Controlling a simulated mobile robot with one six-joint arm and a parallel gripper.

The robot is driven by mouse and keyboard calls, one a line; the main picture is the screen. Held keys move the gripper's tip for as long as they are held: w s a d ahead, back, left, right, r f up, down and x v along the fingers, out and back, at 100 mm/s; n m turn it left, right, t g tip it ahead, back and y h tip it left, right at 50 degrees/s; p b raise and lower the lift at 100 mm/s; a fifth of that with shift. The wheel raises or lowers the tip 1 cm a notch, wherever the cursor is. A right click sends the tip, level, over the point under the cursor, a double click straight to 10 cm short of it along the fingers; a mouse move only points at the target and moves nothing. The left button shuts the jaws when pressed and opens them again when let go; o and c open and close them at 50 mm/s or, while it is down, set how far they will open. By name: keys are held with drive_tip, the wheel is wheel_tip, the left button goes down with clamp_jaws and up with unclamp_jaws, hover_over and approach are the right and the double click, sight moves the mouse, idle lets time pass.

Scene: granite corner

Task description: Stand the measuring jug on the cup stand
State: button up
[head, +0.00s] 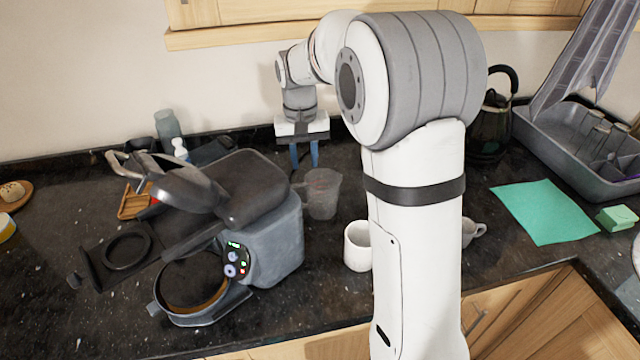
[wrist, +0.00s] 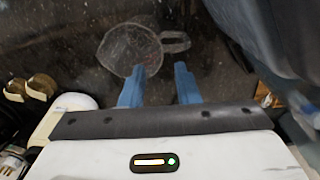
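The measuring jug (head: 322,193) is clear and stands upright on the dark counter, just right of the grey machine, its handle to the left. In the wrist view the jug (wrist: 130,50) is seen from above, its handle pointing right. My gripper (head: 305,160) points down behind and above the jug. Its two blue fingers (wrist: 160,78) are apart with nothing held between them; the left one overlaps the jug's near rim in the wrist view.
The grey machine (head: 272,235) stands close left of the jug. A white mug (head: 357,246) is in front right, and another cup (head: 471,232) is partly behind my arm. A black ring piece (head: 126,250) lies left. Bottles (head: 168,128) stand at the back.

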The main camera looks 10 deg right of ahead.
drive_tip(key=s+d+r+t, duration=0.1)
drive_tip(key=s+r, duration=0.3)
drive_tip(key=s, duration=0.9)
drive_tip(key=shift+d+r+t, duration=0.15)
drive_tip(key=shift+d+t, duration=0.15)
drive_tip(key=shift+d, duration=0.3)
drive_tip(key=shift+o, duration=0.2)
drive_tip(key=s+d+f+t, duration=0.1)
drive_tip(key=s+f, duration=0.1)
drive_tip(key=s, duration=1.1)
drive_tip(key=shift+s+d+f+n, duration=0.2)
drive_tip(key=shift+d+f+n, duration=0.05)
drive_tip(key=shift+d+n, duration=0.15)
drive_tip(key=shift+o, duration=0.7)
drive_tip(key=shift+s+f, duration=0.1)
drive_tip(key=shift+s, duration=0.2)
